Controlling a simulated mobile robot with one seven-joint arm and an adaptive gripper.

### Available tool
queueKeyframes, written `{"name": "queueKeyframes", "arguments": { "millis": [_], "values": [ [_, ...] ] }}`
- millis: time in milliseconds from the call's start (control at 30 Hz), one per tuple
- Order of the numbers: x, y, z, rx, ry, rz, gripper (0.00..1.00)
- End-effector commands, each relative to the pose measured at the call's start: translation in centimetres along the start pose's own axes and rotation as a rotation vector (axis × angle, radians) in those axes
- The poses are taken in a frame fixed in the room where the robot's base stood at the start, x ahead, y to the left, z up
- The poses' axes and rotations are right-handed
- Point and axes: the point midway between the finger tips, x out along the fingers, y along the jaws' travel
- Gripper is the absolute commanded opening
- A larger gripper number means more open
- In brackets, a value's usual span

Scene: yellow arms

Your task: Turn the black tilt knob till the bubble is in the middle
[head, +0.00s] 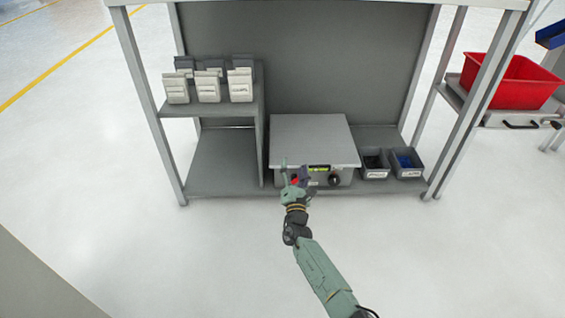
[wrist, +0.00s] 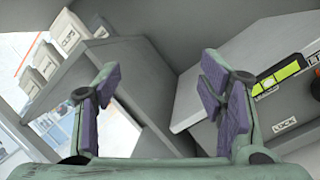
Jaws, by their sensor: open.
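The grey levelling box (head: 313,140) stands on the lower shelf, with a flat plate on top. The black tilt knob (head: 334,180) is on its front face at the right. The yellow-green bubble level (head: 319,168) sits left of and above the knob; it also shows at the right of the wrist view (wrist: 280,75). I cannot make out where its bubble is. My gripper (head: 294,172) is open and empty in front of the box's left part, left of the knob and apart from it. In the wrist view my open fingers (wrist: 160,90) show; the knob is not seen clearly there.
A red part (head: 295,181) shows on the box front by my gripper. A LOCK label (wrist: 284,125) is on the front. Two small bins (head: 406,163) stand right of the box. Pale boxes (head: 208,87) sit on the left shelf. The floor in front is clear.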

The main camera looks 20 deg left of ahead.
Motion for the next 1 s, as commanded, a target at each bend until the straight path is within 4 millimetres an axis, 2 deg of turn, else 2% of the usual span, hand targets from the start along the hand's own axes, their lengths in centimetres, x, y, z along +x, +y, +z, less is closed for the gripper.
{"name": "queueKeyframes", "arguments": {
  "millis": [100,300,500,933,1000],
  "values": [
    [0.8,2.2,-0.1,0.059,-0.005,0.014,0.64],
    [1.7,4.5,-0.1,0.126,-0.007,0.026,0.64],
    [1.9,5.2,-0.1,0.149,-0.007,0.03,0.64],
    [2.0,5.3,-0.1,0.151,-0.007,0.03,0.64],
    [2.2,6.1,-0.1,0.172,-0.006,0.035,0.64]
  ]
}}
